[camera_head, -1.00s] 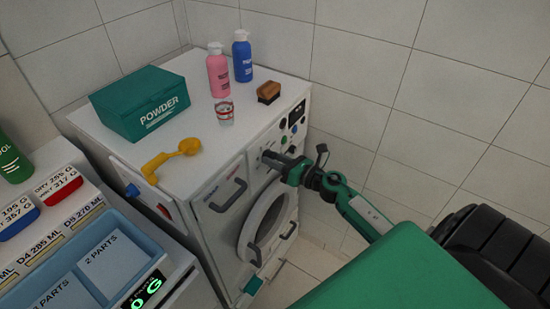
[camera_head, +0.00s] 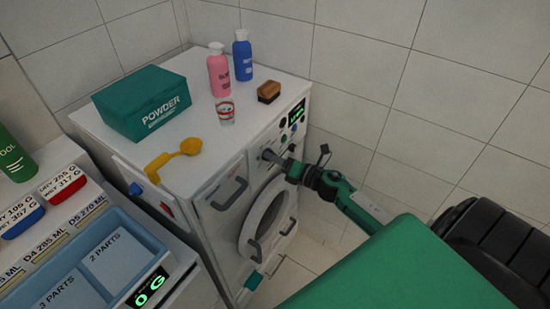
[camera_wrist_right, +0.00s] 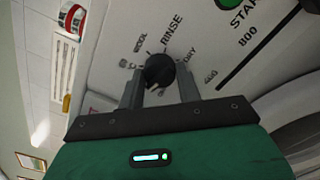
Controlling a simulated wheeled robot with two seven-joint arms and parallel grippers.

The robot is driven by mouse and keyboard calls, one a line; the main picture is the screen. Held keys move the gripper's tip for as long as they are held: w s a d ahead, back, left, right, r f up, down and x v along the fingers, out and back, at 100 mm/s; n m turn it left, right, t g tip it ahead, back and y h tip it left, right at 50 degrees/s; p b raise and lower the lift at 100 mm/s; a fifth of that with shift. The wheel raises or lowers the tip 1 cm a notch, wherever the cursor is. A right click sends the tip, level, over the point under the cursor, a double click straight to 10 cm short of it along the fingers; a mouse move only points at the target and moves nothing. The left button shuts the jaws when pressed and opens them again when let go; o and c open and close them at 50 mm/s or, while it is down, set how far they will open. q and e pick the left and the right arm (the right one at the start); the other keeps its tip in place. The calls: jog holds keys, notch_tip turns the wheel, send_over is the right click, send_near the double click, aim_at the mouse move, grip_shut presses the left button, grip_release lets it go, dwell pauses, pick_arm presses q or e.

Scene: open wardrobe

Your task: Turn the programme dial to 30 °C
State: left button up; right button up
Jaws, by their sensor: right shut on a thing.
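The programme dial (camera_wrist_right: 158,71) is a round black knob on the washing machine's white front panel. In the right wrist view, labels such as WOOL, RINSE and DRY stand around its far side. The side toward my gripper is partly hidden, and I cannot make out a 30 °C mark or where the pointer sits. My right gripper (camera_wrist_right: 160,80) is shut on the dial, one finger on each side. In the head view the right gripper (camera_head: 268,156) reaches the panel from the right and hides most of the dial. My left gripper is not in view.
The washing machine (camera_head: 215,195) carries a green POWDER box (camera_head: 145,103), pink bottle (camera_head: 219,75), blue bottle (camera_head: 242,60), cup (camera_head: 225,112), brush (camera_head: 269,92) and yellow scoop (camera_head: 175,160). Below the dial is the round door (camera_head: 252,240). A blue tray (camera_head: 75,230) stands at left.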

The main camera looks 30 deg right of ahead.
dwell(0.3)
jog(key=o, duration=1)
jog(key=b+v, duration=0.4)
jog(key=v, duration=0.9)
jog(key=shift+s+b, duration=0.35)
jog(key=shift+d+f, duration=0.1)
jog(key=shift+d, duration=0.05)
